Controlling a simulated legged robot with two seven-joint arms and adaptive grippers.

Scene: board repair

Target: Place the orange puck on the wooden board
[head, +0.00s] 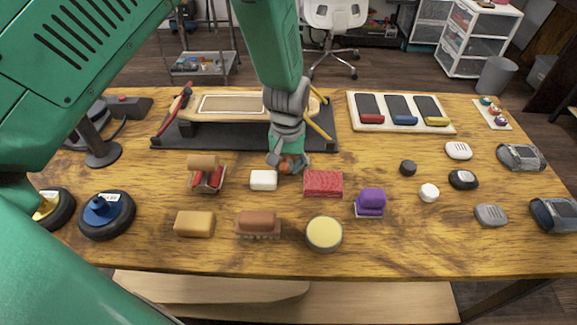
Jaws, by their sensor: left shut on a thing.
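My left gripper (286,162) hangs over the middle of the table, pointing down, shut on a small orange puck (290,166). The fingers partly cover the puck. I cannot tell whether it touches the tabletop. The wooden board (232,105) lies at the back left on a dark mat (190,139), behind and left of the gripper. My gripper and forearm hide part of the board's right end. My right gripper is not in view.
A white block (263,180) and a red block (323,184) sit close in front of the gripper. A black puck (407,168) and a white puck (429,193) lie to the right. A tray (352,108) of coloured tools stands at the back.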

